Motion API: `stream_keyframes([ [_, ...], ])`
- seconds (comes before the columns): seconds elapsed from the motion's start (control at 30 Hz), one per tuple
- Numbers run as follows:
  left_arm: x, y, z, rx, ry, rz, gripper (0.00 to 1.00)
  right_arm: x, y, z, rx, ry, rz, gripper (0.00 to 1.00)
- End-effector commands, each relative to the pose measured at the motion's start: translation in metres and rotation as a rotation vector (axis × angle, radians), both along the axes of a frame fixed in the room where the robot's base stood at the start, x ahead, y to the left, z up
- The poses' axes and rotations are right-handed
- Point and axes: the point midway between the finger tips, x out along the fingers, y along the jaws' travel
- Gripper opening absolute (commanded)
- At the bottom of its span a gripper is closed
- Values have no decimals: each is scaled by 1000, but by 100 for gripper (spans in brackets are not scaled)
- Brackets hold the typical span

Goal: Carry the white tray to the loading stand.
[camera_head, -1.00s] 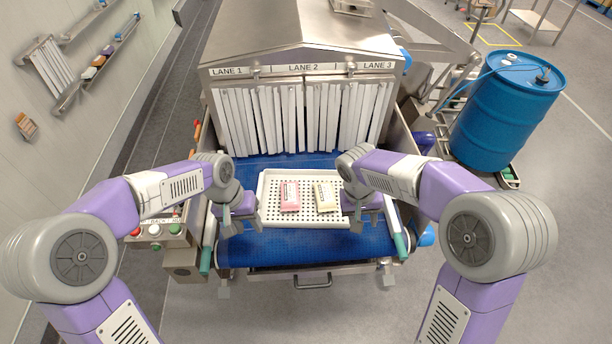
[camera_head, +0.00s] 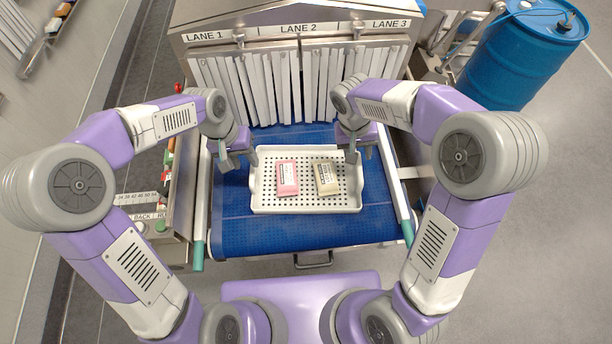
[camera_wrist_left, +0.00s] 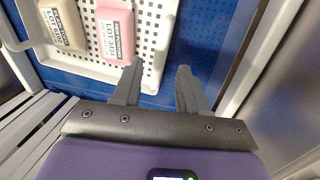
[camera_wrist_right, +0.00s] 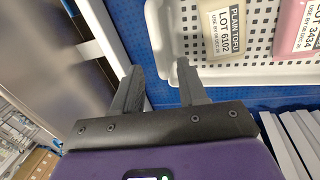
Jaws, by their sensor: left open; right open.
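The white perforated tray (camera_head: 305,208) lies on the blue conveyor belt, with a pink pack (camera_head: 287,178) and a cream pack (camera_head: 326,178) in it. My left gripper (camera_head: 240,159) is open at the tray's left end, towards its far corner. In the left wrist view the fingers (camera_wrist_left: 160,72) are apart near the tray rim (camera_wrist_left: 162,40), with nothing clamped. My right gripper (camera_head: 360,155) is open at the right end, towards the far corner. In the right wrist view its fingers (camera_wrist_right: 160,70) are apart near the rim (camera_wrist_right: 156,35). I do not make out a loading stand.
The tunnel with white strip curtains (camera_head: 300,85) stands right behind the tray. Side rails flank the blue belt (camera_head: 300,236), which is bare in front of the tray. A control box (camera_head: 155,228) is at left, a blue drum (camera_head: 520,55) at far right.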

Motion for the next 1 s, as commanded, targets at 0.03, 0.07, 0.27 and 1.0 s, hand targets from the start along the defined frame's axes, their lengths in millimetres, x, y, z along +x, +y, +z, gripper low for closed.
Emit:
stream_keyframes([
  [0.03, -1, -1, -8, 1, 5, -1, 42, -1, -2, -8, -3, 5, 0, 42],
  [0.07, -1, -2, -12, 0, 5, -2, 42, -1, -3, -12, -2, 5, 1, 42],
  [0.27, -2, -8, -42, 0, 5, -1, 42, -2, -9, -42, -2, 5, -1, 42],
  [1.0, -1, -13, -65, 1, 1, 0, 15, -2, -13, -65, 0, 2, -1, 14],
])
